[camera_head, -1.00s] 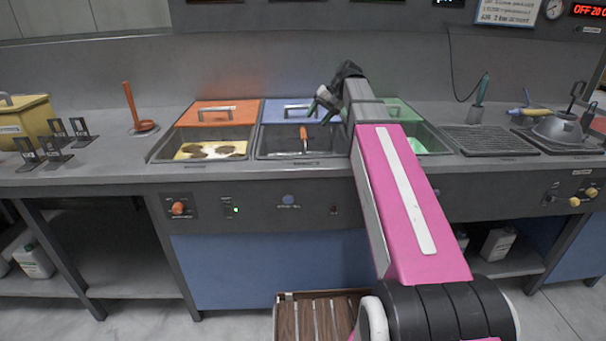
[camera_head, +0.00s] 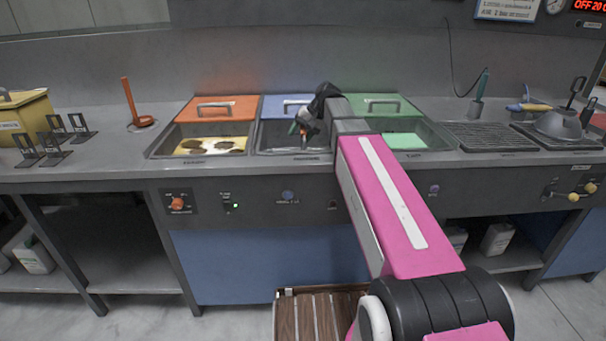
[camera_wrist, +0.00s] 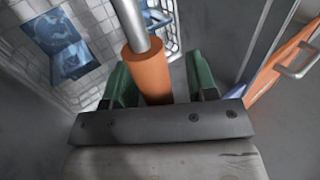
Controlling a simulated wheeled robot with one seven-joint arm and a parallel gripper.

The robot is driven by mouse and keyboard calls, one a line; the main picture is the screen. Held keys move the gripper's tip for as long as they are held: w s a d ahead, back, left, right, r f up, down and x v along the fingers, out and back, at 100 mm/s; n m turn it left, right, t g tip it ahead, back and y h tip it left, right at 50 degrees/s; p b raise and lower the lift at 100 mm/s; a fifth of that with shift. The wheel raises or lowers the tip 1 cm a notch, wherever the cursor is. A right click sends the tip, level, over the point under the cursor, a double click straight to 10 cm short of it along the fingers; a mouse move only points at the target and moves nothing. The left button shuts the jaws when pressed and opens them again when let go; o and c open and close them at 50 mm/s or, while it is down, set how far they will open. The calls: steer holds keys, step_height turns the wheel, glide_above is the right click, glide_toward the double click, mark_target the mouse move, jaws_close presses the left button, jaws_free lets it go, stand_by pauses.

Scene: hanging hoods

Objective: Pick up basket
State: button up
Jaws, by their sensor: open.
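The basket's orange grip (camera_wrist: 150,75) and grey metal stem show in the wrist view, with wire mesh beyond them. In the head view a bit of orange (camera_head: 308,131) shows at the middle tank (camera_head: 290,150), and the rest of the basket is hidden. My gripper (camera_head: 301,127) is over that tank, pointing down. In the wrist view the green fingers of my gripper (camera_wrist: 160,84) are open. The orange grip lies between them, nearer the left finger, with a gap to the right finger. I cannot tell whether the left finger touches it.
The left tank (camera_head: 152,150) has an orange lid (camera_head: 240,103) and yellowish liquid with dark patches. The right tank (camera_head: 440,148) has a green lid (camera_head: 385,99). An orange-handled tool (camera_head: 129,100) stands left on the counter. The tank walls are close around my gripper.

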jaws_close()
steer(key=shift+r, duration=0.1)
